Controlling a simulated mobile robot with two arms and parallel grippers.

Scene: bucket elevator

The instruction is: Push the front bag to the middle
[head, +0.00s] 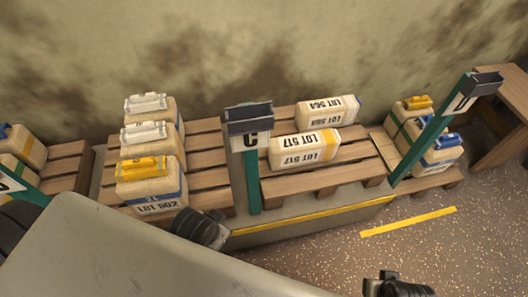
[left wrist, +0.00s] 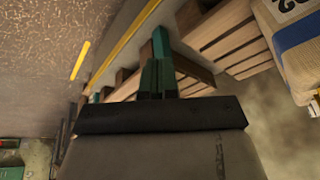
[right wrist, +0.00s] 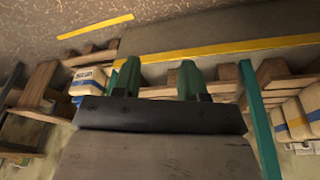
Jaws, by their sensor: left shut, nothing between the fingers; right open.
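On the left pallet (head: 215,193), the front bag (head: 150,185) is beige, marked LOT 502, with a yellow bundle on top. Two bags with white tops stand behind it in a row. On the pallet behind post C, bag LOT 517 (head: 305,150) lies in front of bag LOT 564 (head: 328,110). My left gripper (head: 200,228) is in front of the left pallet, right of the front bag; its fingers (left wrist: 157,78) are shut and empty. A bag with a blue band (left wrist: 298,45) shows beyond them. My right gripper (head: 395,286) is open and empty; its fingers show apart (right wrist: 158,80).
Green post C (head: 252,180) stands between the two pallets, and another green post (head: 430,138) stands farther right. Smaller bags (head: 438,152) sit at the right. A yellow-edged platform (head: 310,217) carries the pallets. A wooden table (head: 505,100) stands at far right.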

